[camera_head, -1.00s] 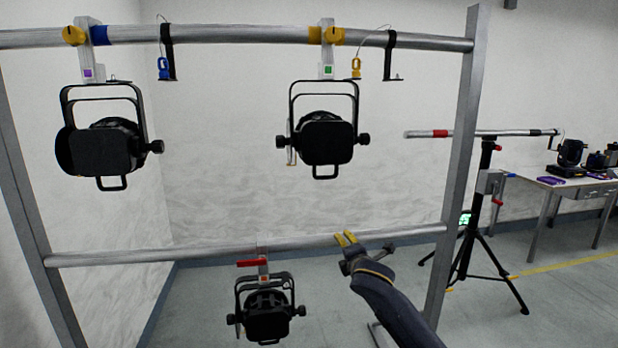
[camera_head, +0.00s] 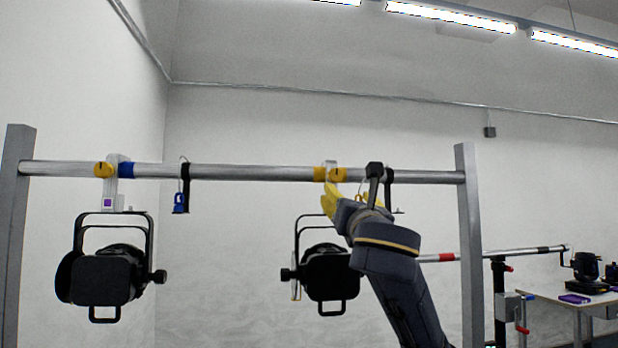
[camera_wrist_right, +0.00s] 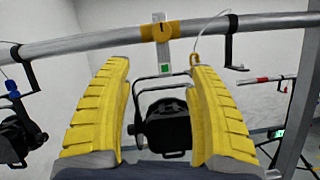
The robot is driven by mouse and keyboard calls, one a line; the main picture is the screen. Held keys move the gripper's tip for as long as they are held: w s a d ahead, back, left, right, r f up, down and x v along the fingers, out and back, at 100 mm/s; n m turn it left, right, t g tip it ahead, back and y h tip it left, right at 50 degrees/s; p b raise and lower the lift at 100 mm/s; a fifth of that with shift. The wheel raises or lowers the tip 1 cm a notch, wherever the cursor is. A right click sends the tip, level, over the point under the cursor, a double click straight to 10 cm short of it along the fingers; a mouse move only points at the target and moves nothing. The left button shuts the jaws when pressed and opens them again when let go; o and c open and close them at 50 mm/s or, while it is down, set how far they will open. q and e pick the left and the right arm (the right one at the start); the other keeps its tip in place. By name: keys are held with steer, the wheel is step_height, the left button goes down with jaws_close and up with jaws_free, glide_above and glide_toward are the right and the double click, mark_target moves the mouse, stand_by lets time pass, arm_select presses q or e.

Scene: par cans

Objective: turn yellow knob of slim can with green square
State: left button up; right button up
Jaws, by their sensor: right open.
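The slim can (camera_head: 328,272) hangs from the upper pipe right of centre in the head view. It also shows in the right wrist view (camera_wrist_right: 166,128), with the green square (camera_wrist_right: 165,69) on its clamp. Its yellow knob (camera_head: 338,174) sits on the clamp at the pipe. In the wrist view the knob (camera_wrist_right: 161,31) is upper centre, beyond and above the fingertips. My right gripper (camera_head: 330,196) is just below the knob in the head view, hiding the green square there. In the wrist view its yellow fingers (camera_wrist_right: 158,72) are spread with nothing between them. My left gripper is not in view.
The upper pipe (camera_head: 240,172) runs between two grey posts. Another can (camera_head: 100,280) with a purple square and yellow knob hangs left. A blue carabiner (camera_head: 180,203) hangs between the cans. Black hooks on the pipe are close right of the gripper. A stand and table are far right.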

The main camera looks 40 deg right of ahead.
mark_target(337, 176)
steer(key=x, duration=1.1)
steer(key=r+x, duration=0.1)
steer(key=x, duration=0.5)
steer(key=shift+s, duration=0.25)
steer(key=shift+r, duration=0.1)
steer(key=c, duration=1.2)
